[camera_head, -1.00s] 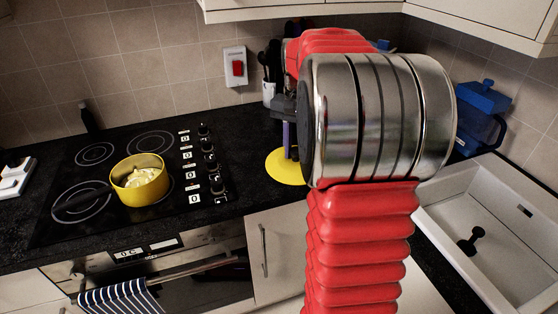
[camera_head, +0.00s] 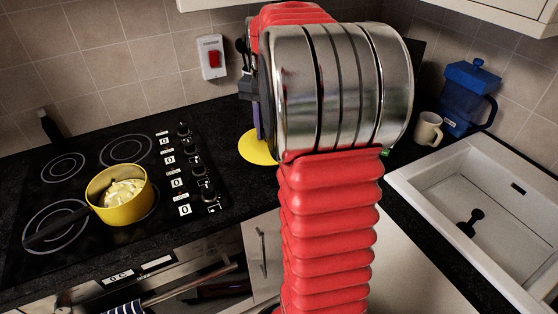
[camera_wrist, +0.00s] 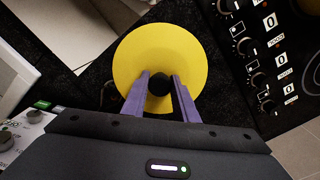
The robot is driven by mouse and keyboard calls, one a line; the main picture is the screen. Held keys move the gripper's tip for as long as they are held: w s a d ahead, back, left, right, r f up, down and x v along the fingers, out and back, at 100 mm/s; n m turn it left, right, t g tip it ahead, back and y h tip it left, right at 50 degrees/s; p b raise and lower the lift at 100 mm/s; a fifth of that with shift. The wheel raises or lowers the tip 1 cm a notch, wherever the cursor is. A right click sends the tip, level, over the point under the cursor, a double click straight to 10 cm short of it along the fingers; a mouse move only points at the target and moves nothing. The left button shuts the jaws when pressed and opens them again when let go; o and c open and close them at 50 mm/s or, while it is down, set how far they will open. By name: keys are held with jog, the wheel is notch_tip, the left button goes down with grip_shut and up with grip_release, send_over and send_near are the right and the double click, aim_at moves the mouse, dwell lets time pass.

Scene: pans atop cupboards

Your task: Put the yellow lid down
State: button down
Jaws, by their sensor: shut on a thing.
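The yellow lid (camera_head: 256,150) is a flat round disc at the worktop to the right of the hob, partly hidden behind my arm. The lid also shows in the wrist view (camera_wrist: 185,50), with a black knob (camera_wrist: 159,85) at its middle. My gripper (camera_wrist: 160,82) has its purple fingers on both sides of the knob, shut on it. In the head view my gripper (camera_head: 258,124) is mostly hidden by my arm. The lid looks level and close to the black worktop; whether it touches I cannot tell.
A yellow pan (camera_head: 125,207) with pale contents stands uncovered on the black hob (camera_head: 85,165). Hob knobs (camera_head: 198,170) lie left of the lid. A mug (camera_head: 427,128), a blue jug (camera_head: 463,99) and a white sink (camera_head: 425,182) are at the right. Dark worktop surrounds the lid.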

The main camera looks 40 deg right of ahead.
jog(key=shift+a, duration=0.1)
jog(key=shift+f, duration=3.15)
jog(key=shift+f, duration=1.85)
jog(key=shift+f, duration=0.1)
jog(key=c, duration=1.4)
grip_release()
